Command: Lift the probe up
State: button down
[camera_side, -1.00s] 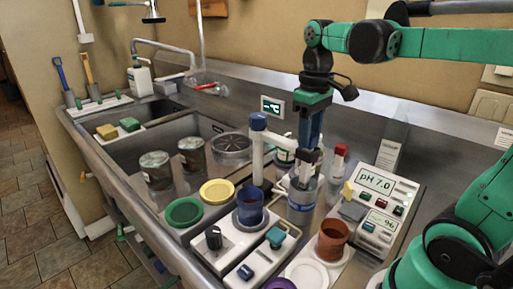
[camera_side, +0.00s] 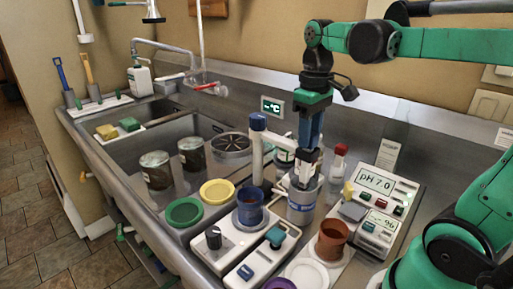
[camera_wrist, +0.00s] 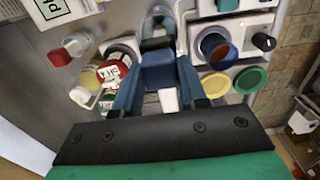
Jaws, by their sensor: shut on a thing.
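My gripper (camera_side: 304,178) points down over a grey cup with a blue band (camera_side: 302,207) on the steel counter. Its jaws are shut on the probe, which is mostly hidden by the fingers and the cup in the side view. In the wrist view a pale piece, which looks like the probe (camera_wrist: 168,101), shows between the blue fingers. The fingertips are at the cup's mouth. I cannot tell how deep the probe sits in the cup. The pH meter (camera_side: 375,183), reading 7.0, stands to the right.
A white stand with a blue top (camera_side: 257,150) is close on the left. A red-capped bottle (camera_side: 338,160) stands close on the right. A blue cup (camera_side: 250,206) and a brown cup (camera_side: 331,240) are in front. Space above the cup is taken by my arm.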

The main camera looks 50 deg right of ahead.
jog(key=shift+r, duration=2.95)
jog(key=shift+c, duration=2.4)
grip_release()
jog(key=shift+r, duration=2.8)
